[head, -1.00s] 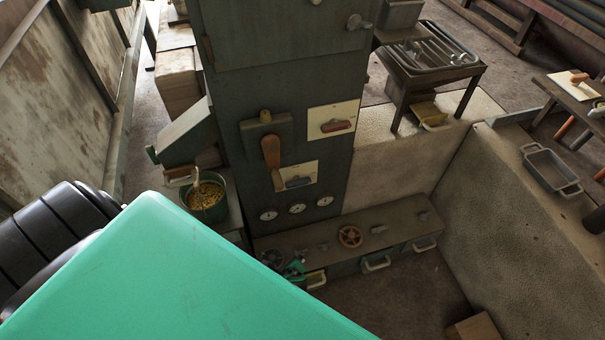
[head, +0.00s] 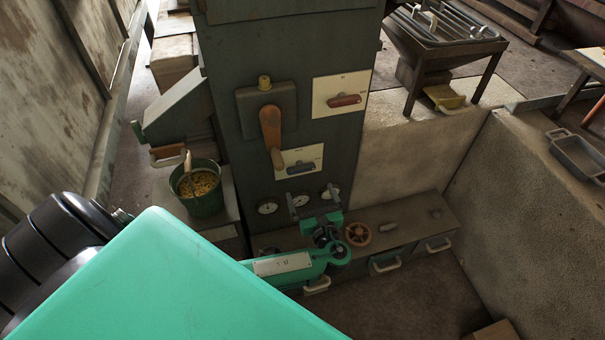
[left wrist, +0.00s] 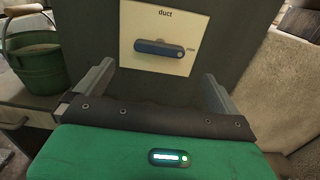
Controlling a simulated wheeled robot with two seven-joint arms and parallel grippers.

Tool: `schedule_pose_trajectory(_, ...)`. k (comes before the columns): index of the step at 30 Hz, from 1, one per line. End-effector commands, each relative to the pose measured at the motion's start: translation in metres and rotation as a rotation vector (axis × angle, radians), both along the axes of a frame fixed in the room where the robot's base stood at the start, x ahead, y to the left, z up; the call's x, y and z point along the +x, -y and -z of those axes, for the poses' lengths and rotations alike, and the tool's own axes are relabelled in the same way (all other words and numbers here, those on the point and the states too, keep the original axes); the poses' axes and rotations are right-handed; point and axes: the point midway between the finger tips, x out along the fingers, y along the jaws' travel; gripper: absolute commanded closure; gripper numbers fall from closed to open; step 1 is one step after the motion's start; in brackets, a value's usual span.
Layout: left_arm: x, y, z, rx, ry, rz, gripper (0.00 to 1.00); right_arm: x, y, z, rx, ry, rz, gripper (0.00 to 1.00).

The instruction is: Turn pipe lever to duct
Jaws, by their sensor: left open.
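The pipe lever is a blue bar handle (head: 301,168) on a cream plate (head: 291,156) low on the dark cabinet front. In the left wrist view the blue handle (left wrist: 160,48) lies nearly level. Its right end is by the small word "pipe", and "duct" is printed at the plate's top. My left gripper (head: 316,198) is below the plate, in front of the gauges. In the left wrist view its open fingers (left wrist: 158,75) stand wide apart, below the handle and to either side of it, holding nothing. My right gripper is not in view.
A red lever (head: 343,101) sits on another plate above right. A brown-handled lever (head: 271,130) hangs close to the blue one's left. Gauges (head: 267,207) lie below. A green bucket (head: 201,191) stands left. A low bench (head: 402,213) carries a handwheel (head: 358,234).

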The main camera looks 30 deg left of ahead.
Motion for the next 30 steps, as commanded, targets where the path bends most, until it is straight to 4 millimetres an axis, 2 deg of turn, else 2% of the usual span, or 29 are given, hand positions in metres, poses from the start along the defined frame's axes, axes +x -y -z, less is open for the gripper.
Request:
schedule_pose_trajectory(1, 0.008, -0.011, 0.000, 0.003, 0.001, -0.001, 0.00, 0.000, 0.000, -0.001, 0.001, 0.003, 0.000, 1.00)
schedule_pose_trajectory(6, 0.032, -0.038, 0.000, 0.002, 0.001, -0.002, 0.00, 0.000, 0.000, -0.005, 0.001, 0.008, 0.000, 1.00)
schedule_pose_trajectory(12, 0.051, -0.061, 0.001, 0.000, 0.000, -0.001, 0.00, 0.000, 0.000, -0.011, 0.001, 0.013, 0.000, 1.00)
schedule_pose_trajectory(18, 0.059, -0.070, 0.001, -0.002, -0.001, 0.000, 0.00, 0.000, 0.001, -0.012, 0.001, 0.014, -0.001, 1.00)
schedule_pose_trajectory(26, 0.060, -0.071, 0.001, -0.003, -0.001, 0.000, 0.00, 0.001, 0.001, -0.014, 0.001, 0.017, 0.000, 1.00)
schedule_pose_trajectory(30, 0.060, -0.070, 0.001, -0.003, -0.001, 0.000, 0.26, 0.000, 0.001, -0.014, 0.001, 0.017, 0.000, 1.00)
